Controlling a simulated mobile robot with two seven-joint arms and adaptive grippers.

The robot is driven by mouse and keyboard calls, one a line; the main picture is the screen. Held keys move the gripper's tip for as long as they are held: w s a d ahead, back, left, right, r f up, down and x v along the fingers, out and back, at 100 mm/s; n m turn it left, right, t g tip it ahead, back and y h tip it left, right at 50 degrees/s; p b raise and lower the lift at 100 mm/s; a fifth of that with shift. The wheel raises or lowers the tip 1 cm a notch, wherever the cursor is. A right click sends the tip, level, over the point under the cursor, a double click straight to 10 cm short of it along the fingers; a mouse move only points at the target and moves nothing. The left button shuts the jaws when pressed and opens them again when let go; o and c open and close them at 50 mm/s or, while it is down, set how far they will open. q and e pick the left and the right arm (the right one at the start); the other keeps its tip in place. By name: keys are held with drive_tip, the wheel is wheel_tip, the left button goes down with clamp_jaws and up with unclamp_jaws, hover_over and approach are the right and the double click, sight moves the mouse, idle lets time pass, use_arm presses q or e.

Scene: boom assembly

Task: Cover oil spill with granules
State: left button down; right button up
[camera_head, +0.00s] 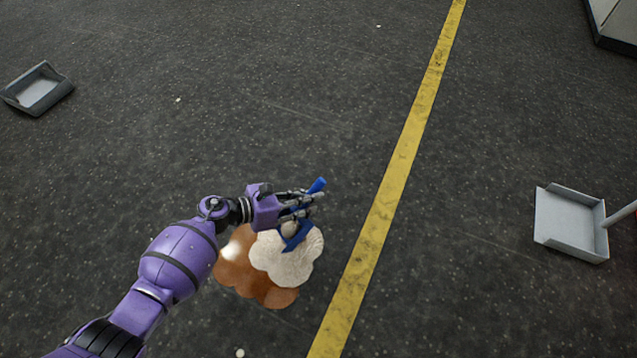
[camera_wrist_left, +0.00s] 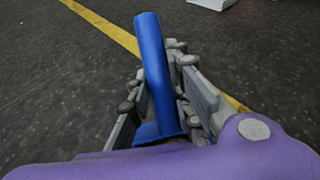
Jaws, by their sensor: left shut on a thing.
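A brown, shiny oil spill (camera_head: 235,270) lies on the dark floor, left of the yellow line. Pale granules (camera_head: 290,265) cover its right part; the left and lower parts show bare oil. My left gripper (camera_head: 303,202) is above the spill and is shut on a blue scoop (camera_head: 298,238). The scoop's blue handle (camera_wrist_left: 152,60) stands up between the fingers in the left wrist view. The scoop's bowl is partly hidden by the fingers, and I cannot tell how much it holds. My right gripper is not in view.
A yellow line (camera_head: 395,180) runs along the floor right of the spill. A grey dustpan-like tray (camera_head: 38,90) lies at the far left, and another with a handle (camera_head: 572,222) lies at the right. The floor between is largely clear.

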use_arm(q)
drive_tip(key=shift+s+a, duration=1.85)
drive_tip(key=shift+s, duration=3.4)
drive_tip(key=shift+w+a, duration=1.7)
drive_tip(key=shift+a, duration=3.1)
drive_tip(key=w+d, duration=0.2)
drive_tip(key=w, duration=0.5)
drive_tip(key=w+d, duration=0.3)
drive_tip(key=w, duration=0.5)
drive_tip(key=shift+d+r, duration=0.15)
drive_tip(key=shift+d, duration=0.15)
